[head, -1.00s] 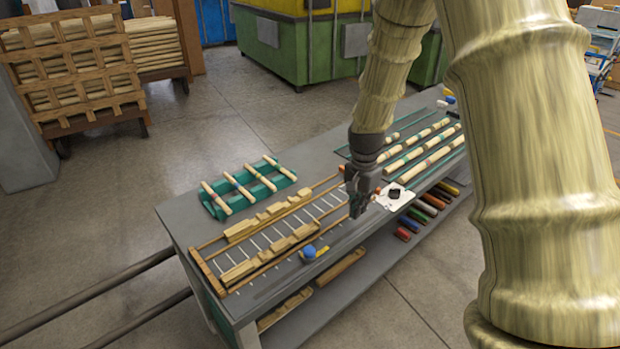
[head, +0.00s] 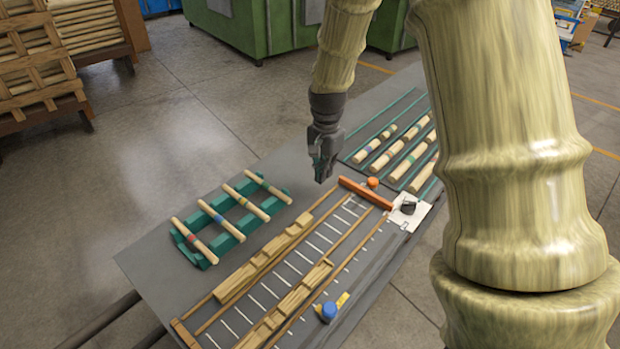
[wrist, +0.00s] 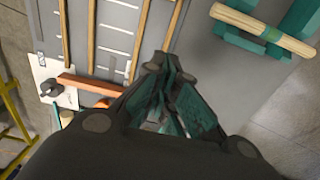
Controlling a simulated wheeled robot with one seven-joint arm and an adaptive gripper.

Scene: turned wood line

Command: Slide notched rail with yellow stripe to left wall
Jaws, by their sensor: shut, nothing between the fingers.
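Two notched wooden rails lie lengthwise between thin wooden guide strips on the grey bench: a far rail (head: 264,262) and a near rail (head: 287,308). I cannot make out a yellow stripe on either. A short wooden crosspiece (head: 185,334) closes the left end of the guides. An orange-brown bar (head: 366,193) lies across the right end, also seen in the wrist view (wrist: 88,85). My gripper (head: 322,176) is shut and empty, above the bench beyond the far guide, left of the orange-brown bar and clear of both rails. Its fingertips (wrist: 168,70) meet in the wrist view.
A green rack (head: 205,256) with several striped dowels stands left of the guides. A blue knob (head: 327,311) with a yellow piece sits at the near edge. A white card (head: 418,211) with a black object lies past the bar. More turned pieces lie on green strips at right.

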